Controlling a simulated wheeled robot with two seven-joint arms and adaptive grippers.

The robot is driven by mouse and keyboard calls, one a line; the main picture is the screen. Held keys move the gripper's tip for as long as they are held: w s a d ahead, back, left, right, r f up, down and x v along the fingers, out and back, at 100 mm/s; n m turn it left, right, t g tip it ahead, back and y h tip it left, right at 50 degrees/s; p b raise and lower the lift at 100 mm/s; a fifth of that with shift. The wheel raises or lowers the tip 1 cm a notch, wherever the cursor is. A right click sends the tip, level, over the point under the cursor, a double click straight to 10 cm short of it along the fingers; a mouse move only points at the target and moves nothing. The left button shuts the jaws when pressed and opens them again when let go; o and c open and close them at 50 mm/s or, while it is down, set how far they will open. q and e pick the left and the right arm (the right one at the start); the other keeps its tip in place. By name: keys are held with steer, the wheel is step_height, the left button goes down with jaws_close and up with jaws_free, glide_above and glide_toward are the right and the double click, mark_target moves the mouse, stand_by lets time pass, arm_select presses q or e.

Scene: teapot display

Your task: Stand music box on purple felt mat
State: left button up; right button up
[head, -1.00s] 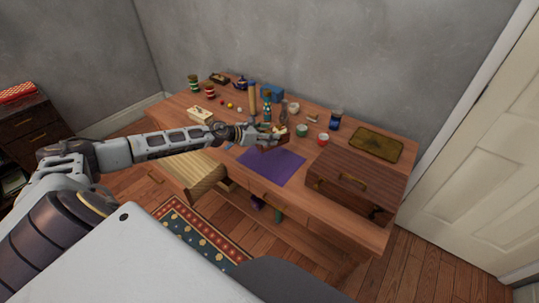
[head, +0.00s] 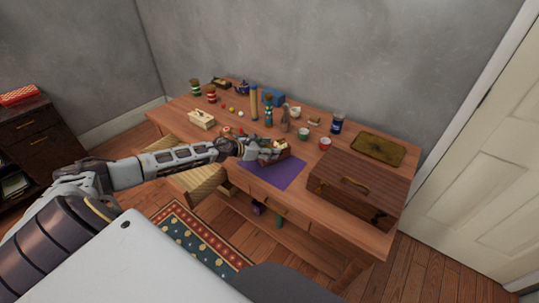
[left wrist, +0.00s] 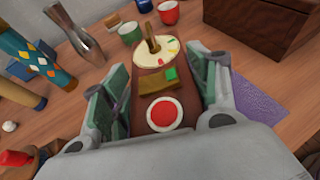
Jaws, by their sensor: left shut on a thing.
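The music box (left wrist: 152,84) is a brown box with a cream round disc and a small crank on top, plus a red round part and a green patch. My left gripper (left wrist: 160,88) is shut on it, one finger on each side. In the head view the music box (head: 281,151) is at the far part of the purple felt mat (head: 277,176), with my left gripper (head: 262,150) at its left. Whether its base touches the mat is hidden. The mat also shows at the right in the left wrist view (left wrist: 258,108). My right gripper is not in view.
A large brown wooden case (head: 358,185) stands right of the mat. Behind are a grey vase (head: 285,122), a green cup (head: 303,133), a red cup (head: 324,143) and a patterned bottle (head: 268,112). A cream box (head: 201,119) is at left. The mat's front part is bare.

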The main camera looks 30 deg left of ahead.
arm_select(q)
steer(key=shift+f, duration=1.55)
steer(key=o, duration=1.4)
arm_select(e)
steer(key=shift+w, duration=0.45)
